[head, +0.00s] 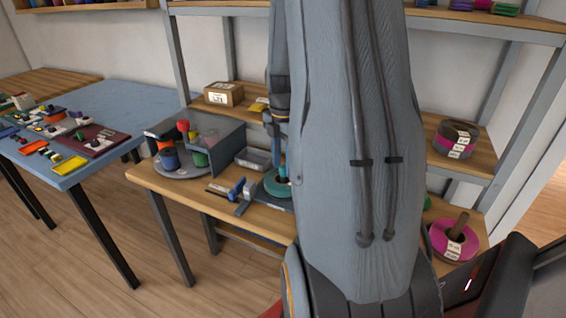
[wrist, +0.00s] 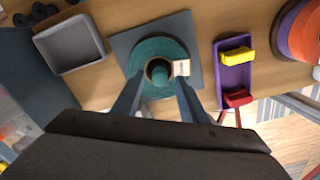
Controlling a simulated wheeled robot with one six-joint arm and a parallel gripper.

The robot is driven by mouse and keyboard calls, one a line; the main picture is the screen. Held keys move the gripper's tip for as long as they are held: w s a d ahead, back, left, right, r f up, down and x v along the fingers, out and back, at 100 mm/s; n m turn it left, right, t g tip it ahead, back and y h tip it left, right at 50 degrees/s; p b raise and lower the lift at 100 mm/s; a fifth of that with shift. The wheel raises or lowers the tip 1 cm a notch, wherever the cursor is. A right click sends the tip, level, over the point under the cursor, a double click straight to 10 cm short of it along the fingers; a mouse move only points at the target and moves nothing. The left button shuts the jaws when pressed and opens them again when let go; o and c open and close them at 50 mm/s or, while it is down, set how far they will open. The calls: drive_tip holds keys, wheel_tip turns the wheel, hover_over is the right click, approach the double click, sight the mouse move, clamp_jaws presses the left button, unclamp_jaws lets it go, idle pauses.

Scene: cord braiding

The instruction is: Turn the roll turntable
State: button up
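A grey round turntable (head: 184,170) stands at the left end of the wooden table in the head view. It carries small red, green and blue rolls, partly behind a grey see-through guard (head: 218,140). In the wrist view, a teal roll (wrist: 142,52) with a dark core and a white label lies on a dark square plate (wrist: 122,42). It also shows in the head view (head: 273,187), partly hidden by my arm. My gripper (wrist: 157,88) is open, its fingers spread at the near side of the teal roll. I cannot tell its height above it.
In the wrist view, a grey tray (wrist: 70,44) lies left of the plate. A purple tray (wrist: 232,72) with yellow and red pieces lies right. A magenta roll (head: 440,243) sits at the table's right end. A blue table (head: 110,105) stands left, and shelf posts rise behind.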

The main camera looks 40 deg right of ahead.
drive_tip(key=shift+f, duration=0.15)
clamp_jaws()
drive_tip(key=shift+m+p, duration=0.45)
drive_tip(key=shift+m, duration=0.15)
drive_tip(key=shift+m+p, duration=1)
drive_tip(key=shift+m, duration=1.1)
drive_tip(key=shift+w+d+m+p, duration=0.1)
drive_tip(key=shift+m+p, duration=0.85)
drive_tip(key=shift+m, duration=1.95)
drive_tip(key=shift+m+p, duration=0.55)
drive_tip(key=shift+m, duration=2.85)
drive_tip(key=shift+d+m, duration=0.1)
drive_tip(key=shift+m, duration=2.8)
